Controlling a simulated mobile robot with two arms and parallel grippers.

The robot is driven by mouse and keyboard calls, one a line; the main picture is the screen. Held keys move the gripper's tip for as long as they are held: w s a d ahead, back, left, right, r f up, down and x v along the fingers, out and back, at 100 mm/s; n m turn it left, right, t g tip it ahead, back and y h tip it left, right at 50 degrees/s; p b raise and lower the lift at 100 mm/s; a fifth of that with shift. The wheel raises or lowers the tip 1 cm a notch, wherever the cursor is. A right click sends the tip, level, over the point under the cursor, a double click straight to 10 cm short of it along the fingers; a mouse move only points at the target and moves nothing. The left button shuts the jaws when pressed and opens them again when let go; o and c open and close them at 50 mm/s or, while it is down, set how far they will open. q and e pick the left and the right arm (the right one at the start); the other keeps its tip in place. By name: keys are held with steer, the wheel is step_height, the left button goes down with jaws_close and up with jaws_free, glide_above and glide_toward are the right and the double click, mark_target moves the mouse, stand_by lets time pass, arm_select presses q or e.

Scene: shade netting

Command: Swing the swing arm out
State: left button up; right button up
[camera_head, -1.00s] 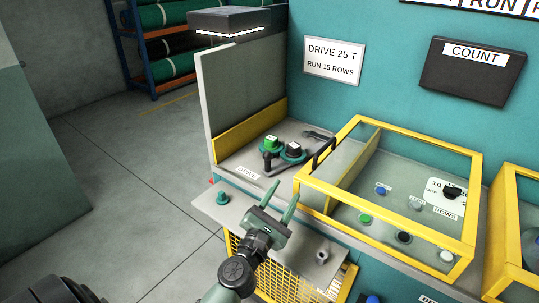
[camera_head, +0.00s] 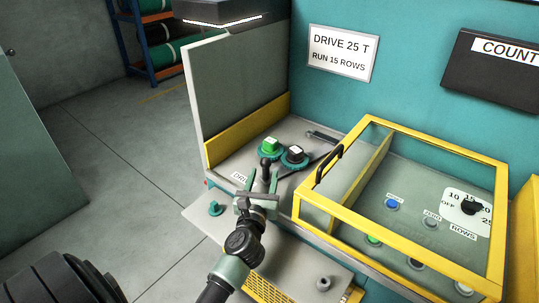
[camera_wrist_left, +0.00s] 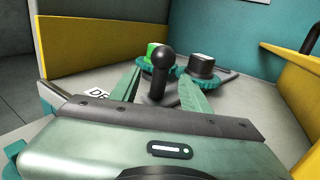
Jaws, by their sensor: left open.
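The swing arm (camera_head: 287,173) is a dark bar low in the grey drive bay, with an upright ball-topped handle (camera_head: 266,163) at its near left end. The handle also shows in the left wrist view (camera_wrist_left: 162,58). Behind it are a teal gear with a green block (camera_head: 269,146) and a teal gear with a black block (camera_head: 295,155). My left gripper (camera_head: 261,182) is open, its two fingers pointing into the bay with the handle between them. I cannot tell whether either finger touches it. The gripper partly hides the arm's near end. My right gripper is not in view.
A yellow-framed clear cover (camera_head: 410,147) with a black handle stands close on the right, over a button panel. A grey and yellow wall (camera_head: 235,135) bounds the bay at left. A grey shelf (camera_head: 285,264) with a teal knob (camera_head: 216,208) lies in front.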

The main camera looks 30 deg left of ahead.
mark_target(265, 170)
arm_select(q)
steer(key=x, duration=0.4)
steer(key=shift+w+a+r, duration=0.1)
steer(key=shift+w+r, duration=0.15)
steer(key=shift+r, duration=0.1)
steer(key=shift+x, duration=0.95)
steer(key=shift+w+a+f, duration=0.1)
steer(key=shift+w+f, duration=0.05)
steer(key=shift+f, duration=0.05)
jaws_close()
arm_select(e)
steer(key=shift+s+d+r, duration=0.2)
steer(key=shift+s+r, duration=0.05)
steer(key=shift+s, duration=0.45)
